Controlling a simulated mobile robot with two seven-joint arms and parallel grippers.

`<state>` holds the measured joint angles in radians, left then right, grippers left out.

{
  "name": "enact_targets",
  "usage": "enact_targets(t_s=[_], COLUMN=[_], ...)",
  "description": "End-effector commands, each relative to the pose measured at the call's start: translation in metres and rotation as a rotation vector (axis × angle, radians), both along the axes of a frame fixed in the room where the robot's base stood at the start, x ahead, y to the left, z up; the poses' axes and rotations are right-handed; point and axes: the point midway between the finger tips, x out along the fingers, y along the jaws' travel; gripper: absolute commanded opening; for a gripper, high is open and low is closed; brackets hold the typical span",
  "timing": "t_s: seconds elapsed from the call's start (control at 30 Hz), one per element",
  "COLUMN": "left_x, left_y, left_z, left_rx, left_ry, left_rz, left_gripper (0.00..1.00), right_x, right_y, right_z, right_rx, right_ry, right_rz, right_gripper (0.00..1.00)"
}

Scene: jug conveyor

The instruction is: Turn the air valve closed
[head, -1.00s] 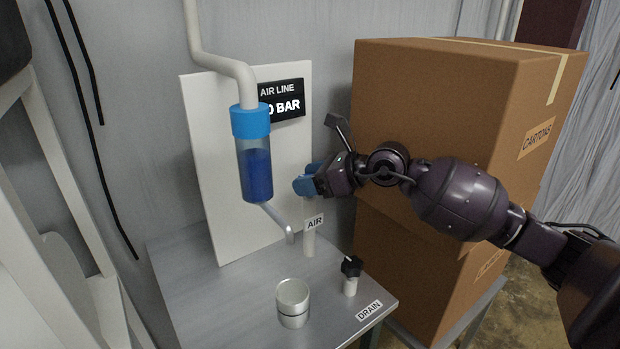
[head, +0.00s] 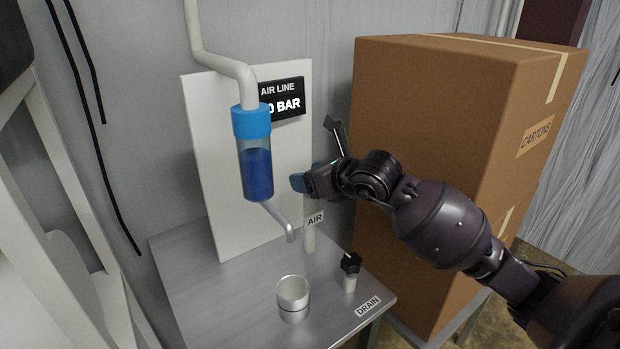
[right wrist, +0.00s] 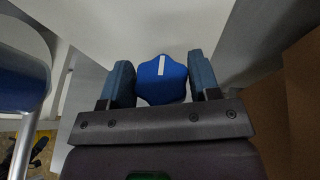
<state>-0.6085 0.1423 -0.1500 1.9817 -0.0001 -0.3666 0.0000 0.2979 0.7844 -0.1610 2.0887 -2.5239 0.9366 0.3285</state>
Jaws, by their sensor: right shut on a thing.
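The air valve's blue handle (right wrist: 162,80), with a white line on it, sits between the two blue fingers of my right gripper (right wrist: 161,70) in the right wrist view. The gripper is shut on it. In the head view, my right gripper (head: 306,181) is at the top of the pale air pipe (head: 309,238), which carries an AIR label (head: 315,219). There the fingers mostly hide the handle. My left gripper is not in view.
A clear filter bowl (head: 256,175) with blue liquid hangs left of the valve. A metal cup (head: 293,297) and a black drain knob (head: 351,263) stand on the grey table (head: 215,300). Large cartons (head: 430,110) stand close behind my right arm.

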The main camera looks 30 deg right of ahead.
Motion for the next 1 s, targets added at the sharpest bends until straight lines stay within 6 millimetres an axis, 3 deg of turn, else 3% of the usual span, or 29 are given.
enact_targets(t_s=[0.33, 0.37, 0.5, 0.83, 1.0], left_x=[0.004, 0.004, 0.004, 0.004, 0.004], left_y=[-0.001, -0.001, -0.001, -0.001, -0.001], left_z=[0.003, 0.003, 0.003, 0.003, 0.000], left_rx=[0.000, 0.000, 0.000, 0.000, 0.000], left_ry=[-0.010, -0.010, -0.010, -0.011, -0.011], left_rz=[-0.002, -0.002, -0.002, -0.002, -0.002], left_gripper=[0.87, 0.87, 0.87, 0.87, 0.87], right_x=[-0.001, -0.001, 0.000, -0.002, -0.017], right_y=[0.000, 0.000, 0.000, -0.001, -0.006], right_z=[-0.001, -0.002, -0.001, 0.000, 0.006], right_rx=[0.002, 0.002, 0.002, 0.002, 0.001], right_ry=[0.005, 0.005, 0.004, 0.003, 0.001], right_rz=[-0.008, -0.008, -0.008, -0.007, -0.008], right_gripper=[0.33, 0.59, 0.81, 0.82, 0.82])
